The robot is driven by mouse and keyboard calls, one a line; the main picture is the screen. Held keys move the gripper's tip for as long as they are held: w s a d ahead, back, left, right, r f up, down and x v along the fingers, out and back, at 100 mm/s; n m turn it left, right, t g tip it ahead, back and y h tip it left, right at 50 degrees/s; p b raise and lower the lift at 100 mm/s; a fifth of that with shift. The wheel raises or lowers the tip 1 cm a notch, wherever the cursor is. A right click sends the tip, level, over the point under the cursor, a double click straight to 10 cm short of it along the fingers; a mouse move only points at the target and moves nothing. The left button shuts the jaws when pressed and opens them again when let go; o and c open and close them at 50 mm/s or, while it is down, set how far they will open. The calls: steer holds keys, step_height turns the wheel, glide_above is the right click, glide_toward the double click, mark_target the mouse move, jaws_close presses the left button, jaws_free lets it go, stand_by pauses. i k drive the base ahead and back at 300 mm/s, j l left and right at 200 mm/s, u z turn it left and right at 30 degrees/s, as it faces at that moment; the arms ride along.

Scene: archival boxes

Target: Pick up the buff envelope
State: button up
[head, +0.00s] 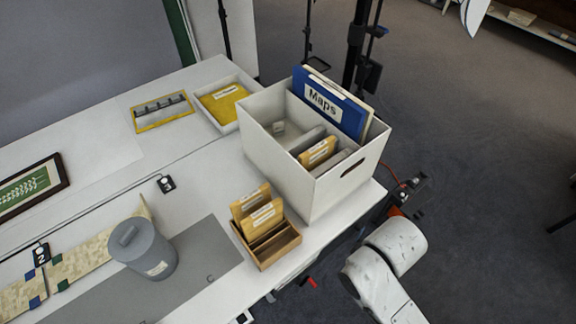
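Several buff or tan paper items show in the head view, and I cannot tell for certain which is the buff envelope. Two tan envelopes (262,215) with pale labels stand upright, leaning, in a small wooden holder (283,247) near the table's front edge. Another tan envelope (319,152) stands among grey dividers inside the open white box (330,195). A yellow envelope (222,103) with a label lies flat in a shallow white tray (240,80). My white arm is at the lower right, off the table edge. I cannot make out my gripper in this view.
A blue "Maps" folder (328,102) stands at the back of the white box. A grey lidded canister (147,250) stands on a grey mat (205,262). A yellow-framed piece (161,112) lies left of the tray. Black stands rise behind the box. Dark floor lies right.

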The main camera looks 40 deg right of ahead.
mark_target(257, 224)
steer(key=j+u, duration=0.15)
steer(key=j, duration=0.25)
steer(key=i+j+u, duration=0.15)
steer(key=j, duration=0.3)
steer(key=j+u, duration=0.15)
steer(key=j, duration=0.25)
